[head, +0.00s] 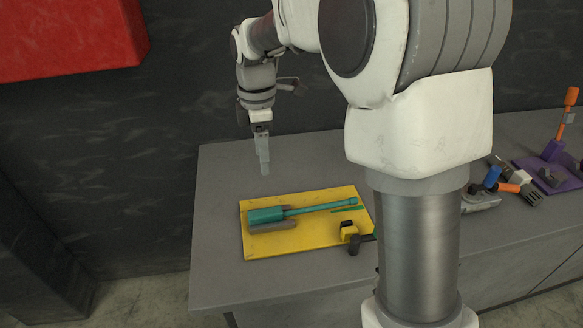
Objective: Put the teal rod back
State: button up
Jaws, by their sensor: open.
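The teal rod (312,209), with a thick block-like end at its left, lies on a yellow board (285,243) on the grey bench. Its thick end rests on or against a grey piece (272,226), possibly a cradle; I cannot tell if it is seated. My gripper (263,168) is above the bench, up and behind the rod's thick end, pointing down. It is open and apart from the rod, with nothing seen in it.
Farther right are a purple board (562,182) and blue, orange and grey tools (492,177). The bench (217,230) is clear left of the yellow board. My arm hides the bench's middle.

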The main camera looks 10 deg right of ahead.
jog(key=s+d+r+m+t, duration=0.2)
jog(key=s+d+m, duration=0.1)
jog(key=s+m, duration=0.3)
jog(key=s+d+r+m+t, duration=0.1)
jog(key=s+d+r+m, duration=0.1)
jog(key=s+m, duration=0.4)
jog(key=s+d+r+m+t, duration=0.2)
jog(key=s+d+m, duration=0.2)
jog(key=s, duration=0.7)
jog(key=m, duration=0.2)
jog(key=shift+s+d+r+m+t, duration=0.15)
jog(key=shift+s+d+m+t, duration=0.1)
jog(key=shift+d+m+t, duration=0.05)
dwell(0.6)
